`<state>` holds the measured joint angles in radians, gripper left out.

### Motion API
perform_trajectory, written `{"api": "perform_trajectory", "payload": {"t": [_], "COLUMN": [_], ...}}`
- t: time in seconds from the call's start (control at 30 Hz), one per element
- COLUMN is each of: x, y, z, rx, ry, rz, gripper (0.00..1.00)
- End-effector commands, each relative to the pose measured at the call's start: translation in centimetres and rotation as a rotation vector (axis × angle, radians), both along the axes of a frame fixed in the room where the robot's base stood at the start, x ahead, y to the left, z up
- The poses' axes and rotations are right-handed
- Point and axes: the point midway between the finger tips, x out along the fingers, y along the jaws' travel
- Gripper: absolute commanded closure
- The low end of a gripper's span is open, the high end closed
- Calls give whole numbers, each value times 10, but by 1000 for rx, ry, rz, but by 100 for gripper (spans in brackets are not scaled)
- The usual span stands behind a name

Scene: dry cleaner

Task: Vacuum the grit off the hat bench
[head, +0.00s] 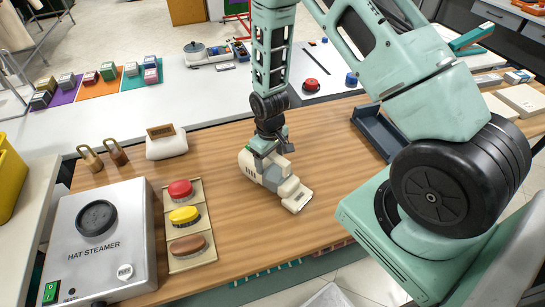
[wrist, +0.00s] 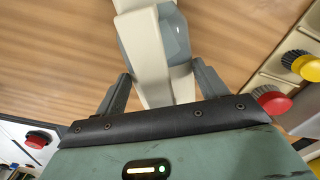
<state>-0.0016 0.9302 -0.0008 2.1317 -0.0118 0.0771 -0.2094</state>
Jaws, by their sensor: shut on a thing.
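A cream and grey handheld vacuum (head: 290,190) is on or just above the wooden hat bench (head: 235,235), near its middle. Its flat nozzle end points toward the front right. My gripper (head: 268,147) comes down from above and is shut on the vacuum's grip. In the wrist view the vacuum body (wrist: 150,55) lies between the two dark fingers (wrist: 163,88). I cannot make out any grit on the bare wood in either view. The wood under the vacuum is hidden.
A hat steamer (head: 130,240) and a rack with red, yellow and brown knobs (head: 183,262) stand left. A dark tray (head: 378,130) is right. Bare wood lies around the vacuum.

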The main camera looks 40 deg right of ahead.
Motion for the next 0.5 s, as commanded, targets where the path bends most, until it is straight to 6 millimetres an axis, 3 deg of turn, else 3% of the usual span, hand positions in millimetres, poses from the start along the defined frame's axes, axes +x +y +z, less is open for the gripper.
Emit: {"api": "perform_trajectory", "payload": {"t": [0.23,0.5], "x": [-1,-1], "y": [4,2], "z": [-1,24], "rx": [5,3], "ry": [2,1], "rz": [7,5], "gripper": [99,99]}}
